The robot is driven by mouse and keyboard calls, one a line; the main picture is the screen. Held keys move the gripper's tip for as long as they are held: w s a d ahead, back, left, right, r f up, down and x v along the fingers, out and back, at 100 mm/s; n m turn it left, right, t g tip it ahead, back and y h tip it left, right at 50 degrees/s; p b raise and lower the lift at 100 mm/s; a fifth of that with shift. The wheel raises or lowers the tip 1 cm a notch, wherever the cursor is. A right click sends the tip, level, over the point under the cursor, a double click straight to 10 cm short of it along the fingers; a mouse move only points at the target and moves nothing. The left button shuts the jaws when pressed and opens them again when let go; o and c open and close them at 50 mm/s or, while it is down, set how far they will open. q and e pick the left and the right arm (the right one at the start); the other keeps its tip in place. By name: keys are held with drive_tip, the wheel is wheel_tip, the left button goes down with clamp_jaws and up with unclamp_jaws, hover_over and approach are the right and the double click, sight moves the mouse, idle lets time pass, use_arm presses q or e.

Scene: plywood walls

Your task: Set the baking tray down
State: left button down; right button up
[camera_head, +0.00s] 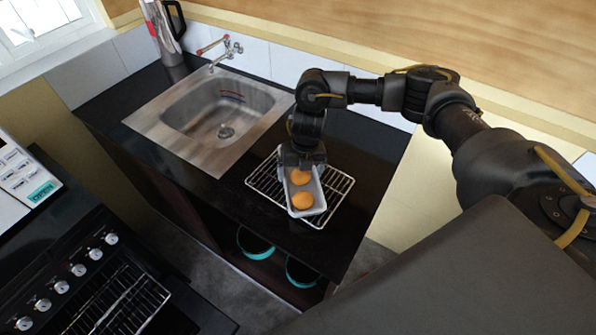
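The baking tray (317,201) is a small, light grey rectangular tray with two orange-brown round pieces of food (302,188) in it. It is on or just over a wire rack (338,187) on the black counter; I cannot tell whether it touches the rack. My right gripper (301,163) points down at the tray's far end. Its fingers are hidden by the wrist and the tray, so I cannot tell whether they are closed on the rim. My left gripper is not in view.
A steel sink (222,112) with a tap (226,50) is set in the counter left of the rack. A metal jug (163,32) stands at the back left. An oven (85,285) is at the lower left. Teal-rimmed pans (255,243) sit under the counter. Bare counter (368,150) lies right of the rack.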

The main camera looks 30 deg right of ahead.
drive_tip(key=shift+o, duration=0.7)
drive_tip(key=shift+r, duration=0.5)
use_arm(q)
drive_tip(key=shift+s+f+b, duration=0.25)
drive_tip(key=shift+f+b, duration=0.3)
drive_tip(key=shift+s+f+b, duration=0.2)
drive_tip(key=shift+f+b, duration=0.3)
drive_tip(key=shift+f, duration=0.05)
use_arm(e)
wheel_tip(320, 180, up, 11)
drive_tip(key=d, duration=0.1)
drive_tip(key=shift+s+r, duration=0.2)
